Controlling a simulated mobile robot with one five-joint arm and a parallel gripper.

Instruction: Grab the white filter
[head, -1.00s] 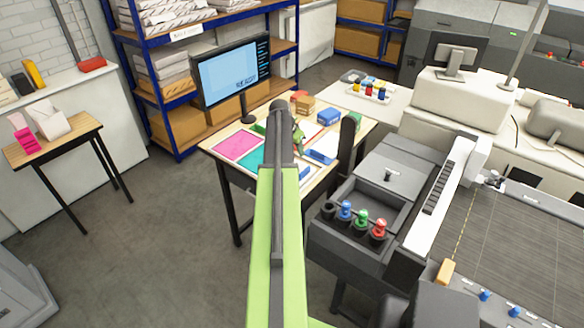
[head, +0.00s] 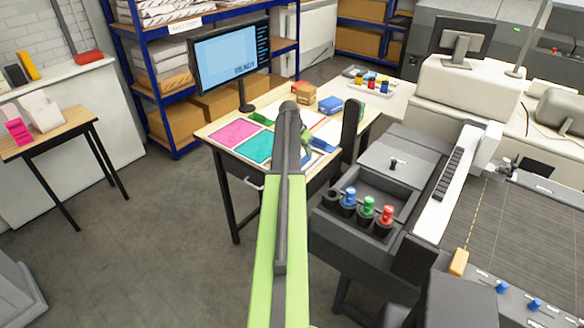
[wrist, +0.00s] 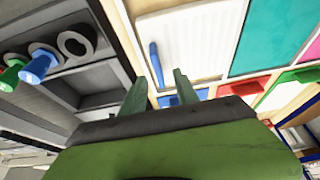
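A white rectangular panel (wrist: 190,45) lies on the desk in the wrist view, with a slim blue piece (wrist: 157,65) along one side. I cannot tell whether this panel is the white filter. My gripper (wrist: 158,90) points toward the panel's near edge. Its two fingers are apart and nothing shows held between them. A blue flat piece (wrist: 183,98) lies just beyond the fingers, partly hidden by them. In the head view my arm hides part of the desk (head: 213,132) and most of the gripper.
Pink (head: 235,132) and teal (head: 254,146) panels lie left of my arm. A monitor (head: 230,60) stands behind. A grey unit with coloured knobs (head: 367,208) stands close on the right. A side table (head: 45,140) is far left. The floor (head: 150,230) at left is clear.

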